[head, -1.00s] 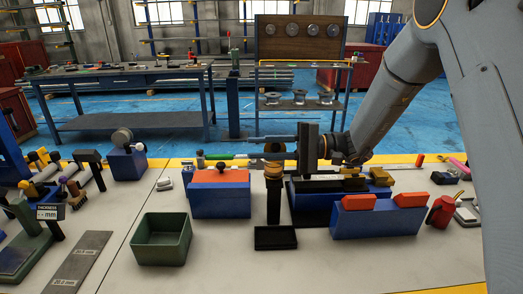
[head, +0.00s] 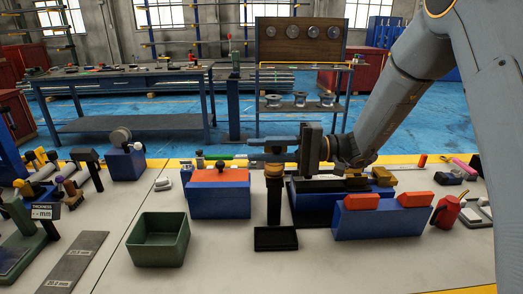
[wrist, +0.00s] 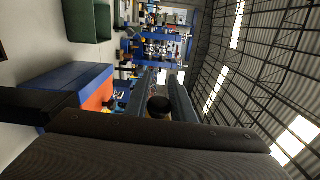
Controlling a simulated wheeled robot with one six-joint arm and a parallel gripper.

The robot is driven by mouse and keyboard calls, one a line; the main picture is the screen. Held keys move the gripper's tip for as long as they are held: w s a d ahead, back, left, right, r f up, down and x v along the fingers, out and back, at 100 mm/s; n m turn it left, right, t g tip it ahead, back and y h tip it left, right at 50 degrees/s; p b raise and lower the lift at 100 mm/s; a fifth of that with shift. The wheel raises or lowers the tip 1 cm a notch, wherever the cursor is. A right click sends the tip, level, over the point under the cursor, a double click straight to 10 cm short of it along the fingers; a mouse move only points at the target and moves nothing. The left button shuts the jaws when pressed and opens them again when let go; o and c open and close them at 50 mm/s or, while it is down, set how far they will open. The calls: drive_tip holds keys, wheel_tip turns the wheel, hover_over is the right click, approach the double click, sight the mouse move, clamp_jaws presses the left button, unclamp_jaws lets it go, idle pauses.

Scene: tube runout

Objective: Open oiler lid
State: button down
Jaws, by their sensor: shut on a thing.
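A black post (head: 274,205) stands upright at the middle of the bench with a brass-coloured cup (head: 274,170) at its top. I take this for the oiler. My gripper (head: 264,143) reaches in from the right, level, with its fingers just above the cup. In the wrist view, my gripper (wrist: 163,80) has its two grey fingers on either side of a small round dark piece (wrist: 159,104) with a yellowish edge, likely the lid. The gripper is shut on it. The fingers hide most of the lid in the head view, so its tilt cannot be told.
A blue block with an orange top (head: 220,195) stands close left of the post. A larger blue block with orange pieces (head: 385,222) stands right. A black tray (head: 276,239) lies in front, a green bin (head: 158,240) front left.

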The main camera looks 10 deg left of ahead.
drive_tip(key=c, duration=1.5)
unclamp_jaws()
drive_tip(key=b+v, duration=0.1)
drive_tip(key=v, duration=0.7)
